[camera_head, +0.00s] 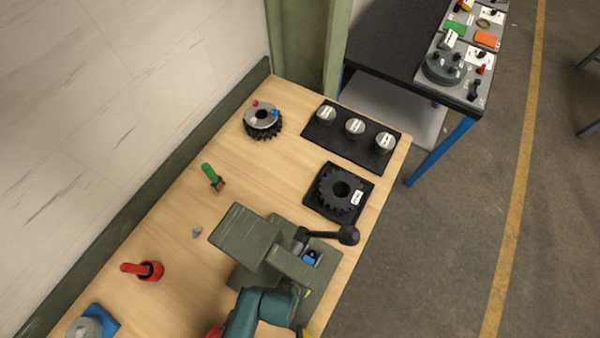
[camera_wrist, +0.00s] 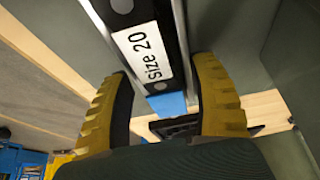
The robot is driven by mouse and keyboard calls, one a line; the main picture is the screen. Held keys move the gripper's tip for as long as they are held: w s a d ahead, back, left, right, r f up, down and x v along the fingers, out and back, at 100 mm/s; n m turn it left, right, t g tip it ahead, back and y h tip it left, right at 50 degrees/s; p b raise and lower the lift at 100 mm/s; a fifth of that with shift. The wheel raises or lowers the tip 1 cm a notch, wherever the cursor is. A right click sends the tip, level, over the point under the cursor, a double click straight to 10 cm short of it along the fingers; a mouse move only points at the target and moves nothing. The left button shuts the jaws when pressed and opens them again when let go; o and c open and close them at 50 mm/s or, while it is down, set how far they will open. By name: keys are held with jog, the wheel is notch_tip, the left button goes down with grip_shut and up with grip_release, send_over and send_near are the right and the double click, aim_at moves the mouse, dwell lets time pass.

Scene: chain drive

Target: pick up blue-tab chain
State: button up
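A small blue piece (camera_head: 310,257), possibly the tab of the blue-tab chain, sits in the green vise-like fixture (camera_head: 244,233) near the bottom of the head view. A blue piece (camera_wrist: 168,104) also shows in the wrist view, just below a dark bar with a white "size 20" label (camera_wrist: 150,55). No chain links can be made out there. My gripper (camera_wrist: 163,75) has two ridged yellow fingers standing well apart, with the bar and blue piece seen between them. Clear gaps show on both sides, and I see no contact. In the head view its fingertips are hidden.
A black-handled lever (camera_head: 348,235) sticks out right of the fixture. A black tray holds a dark sprocket (camera_head: 341,190); another holds three silver cylinders (camera_head: 355,126). A toothed stack (camera_head: 263,120) with red and blue bits, a green-handled tool (camera_head: 210,174) and a red part (camera_head: 150,270) stand left.

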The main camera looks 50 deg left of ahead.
grip_shut()
jog(key=shift+r, duration=0.1)
